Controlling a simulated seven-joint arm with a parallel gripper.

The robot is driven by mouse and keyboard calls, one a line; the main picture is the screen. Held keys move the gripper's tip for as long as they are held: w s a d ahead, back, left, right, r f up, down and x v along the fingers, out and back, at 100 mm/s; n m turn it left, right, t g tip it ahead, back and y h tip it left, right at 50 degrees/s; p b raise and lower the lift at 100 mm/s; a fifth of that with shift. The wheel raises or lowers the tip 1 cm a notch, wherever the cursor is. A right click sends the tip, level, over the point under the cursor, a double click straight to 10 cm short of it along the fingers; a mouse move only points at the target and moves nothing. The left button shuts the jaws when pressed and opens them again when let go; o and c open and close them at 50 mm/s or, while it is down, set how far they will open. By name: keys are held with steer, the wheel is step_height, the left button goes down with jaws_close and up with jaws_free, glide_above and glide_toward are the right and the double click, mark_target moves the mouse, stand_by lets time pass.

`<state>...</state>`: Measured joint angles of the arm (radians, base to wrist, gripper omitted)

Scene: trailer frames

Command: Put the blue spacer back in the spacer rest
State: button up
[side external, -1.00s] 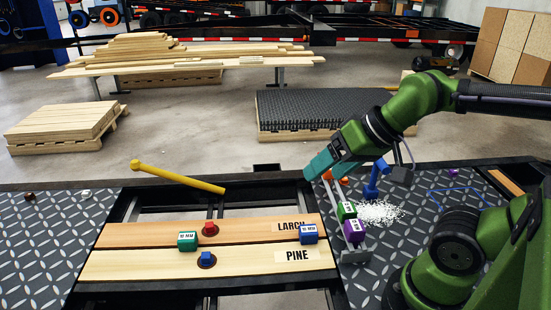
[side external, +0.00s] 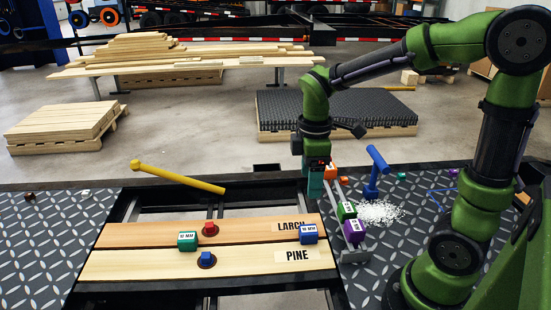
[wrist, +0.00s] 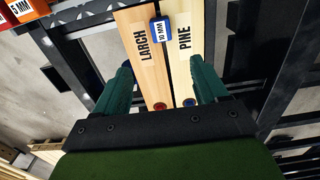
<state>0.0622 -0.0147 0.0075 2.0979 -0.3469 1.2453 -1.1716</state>
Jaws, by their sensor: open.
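The blue spacer (side external: 308,234), a small block with a white label, sits on the right part of the boards, by the gap between the larch and pine planks. It also shows in the wrist view (wrist: 160,40), ahead of my fingers, its label reading 10 MM. My gripper (side external: 315,193) is open and empty, pointing down above the far right end of the boards, apart from the spacer. Its two teal fingers also show in the wrist view (wrist: 161,90). The grey spacer rest (side external: 350,258) stands right of the boards, holding green, purple and orange spacers.
A teal spacer (side external: 187,241) sits left on the planks, near a red knob (side external: 209,229) and a blue knob (side external: 206,259). A yellow bar (side external: 180,177) slants behind the planks. A blue T-shaped tool (side external: 375,172) and white granules (side external: 382,212) are right of the rest.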

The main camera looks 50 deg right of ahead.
glide_toward(309, 229)
steer(key=f, duration=0.5)
steer(key=shift+w+a, duration=0.1)
steer(key=shift+w, duration=0.1)
steer(key=shift+s+f, duration=0.2)
steer(key=shift+f, duration=2.5)
steer(key=shift+c, duration=0.4)
steer(key=c, duration=1)
